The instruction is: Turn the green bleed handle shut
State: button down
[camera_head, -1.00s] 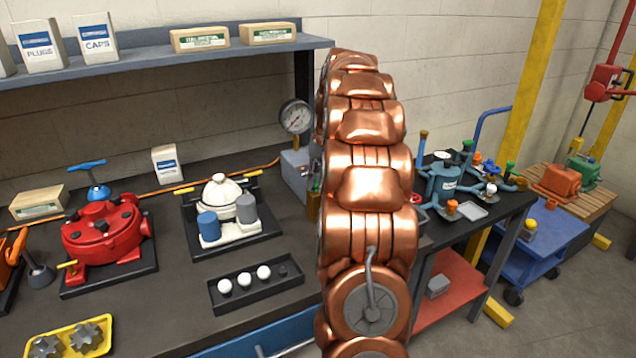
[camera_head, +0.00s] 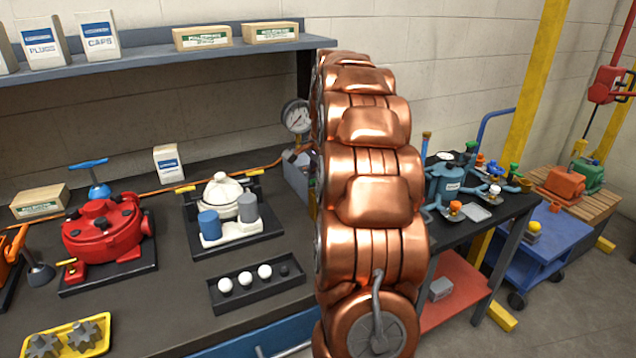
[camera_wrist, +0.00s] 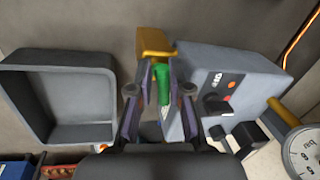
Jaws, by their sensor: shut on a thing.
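The green bleed handle (camera_wrist: 162,82) shows in the wrist view as a narrow green strip between my fingers. My gripper (camera_wrist: 162,88) is shut on it, with one finger on each side. A yellow-orange block (camera_wrist: 156,42) lies just beyond the fingertips. The grey box (camera_wrist: 232,85) with a black knob and small coloured buttons stands right beside the fingers. In the head view my copper arm hides the handle and my gripper. The exact angle of the handle is hard to tell.
A round pressure gauge (camera_wrist: 305,150) is at the wrist view's lower right; it also shows left of my arm in the head view (camera_head: 296,116). An open grey bin (camera_wrist: 60,98) is left of my fingers.

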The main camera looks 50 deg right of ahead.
jog(key=shift+w+m+h, duration=0.15)
jog(key=shift+m+h, duration=0.15)
jog(key=shift+m, duration=0.9)
jog(key=c, duration=1.1)
grip_release()
jog(key=v, duration=1.2)
